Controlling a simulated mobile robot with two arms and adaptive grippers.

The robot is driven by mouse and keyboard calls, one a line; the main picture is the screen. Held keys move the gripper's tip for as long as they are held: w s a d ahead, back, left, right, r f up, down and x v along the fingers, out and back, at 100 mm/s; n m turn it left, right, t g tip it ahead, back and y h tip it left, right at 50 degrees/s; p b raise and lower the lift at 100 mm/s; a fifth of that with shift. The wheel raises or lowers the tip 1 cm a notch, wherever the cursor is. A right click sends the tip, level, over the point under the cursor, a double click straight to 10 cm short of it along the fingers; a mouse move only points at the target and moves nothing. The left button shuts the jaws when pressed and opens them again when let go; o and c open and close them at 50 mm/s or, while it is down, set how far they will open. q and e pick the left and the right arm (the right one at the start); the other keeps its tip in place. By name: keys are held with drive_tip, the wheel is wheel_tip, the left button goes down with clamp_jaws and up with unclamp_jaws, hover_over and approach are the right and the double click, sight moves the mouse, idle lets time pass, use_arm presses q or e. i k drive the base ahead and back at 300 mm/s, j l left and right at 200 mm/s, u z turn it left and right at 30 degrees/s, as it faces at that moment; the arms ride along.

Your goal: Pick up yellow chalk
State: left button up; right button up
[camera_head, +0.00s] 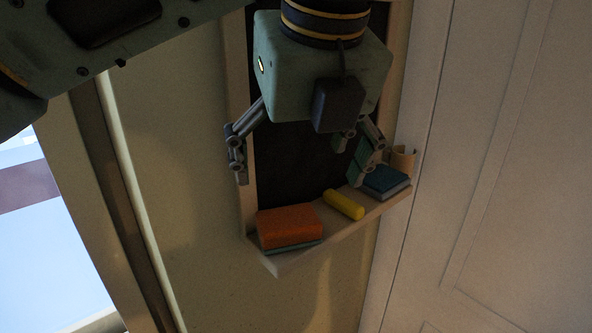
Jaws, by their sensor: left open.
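The yellow chalk (344,204), a short thick cylinder, lies on a narrow wooden ledge (285,264) below a dark board (290,165). It lies between an orange sponge-like block and a blue block. My left gripper (302,180) is open and empty, in front of the board and above the chalk in the picture. Its fingers are spread wide, one to the left of the chalk and one near the blue block. It does not appear to touch the chalk. My right gripper is out of view.
The orange block (288,224) with a green underside sits at the ledge's left end. The blue block (385,181) lies to the right, close to a gripper finger. A small tan cup-like object (403,158) stands behind it. A pale panelled door (500,180) is at right.

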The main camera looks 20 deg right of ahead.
sight(355, 211)
drive_tip(key=k, duration=1.5)
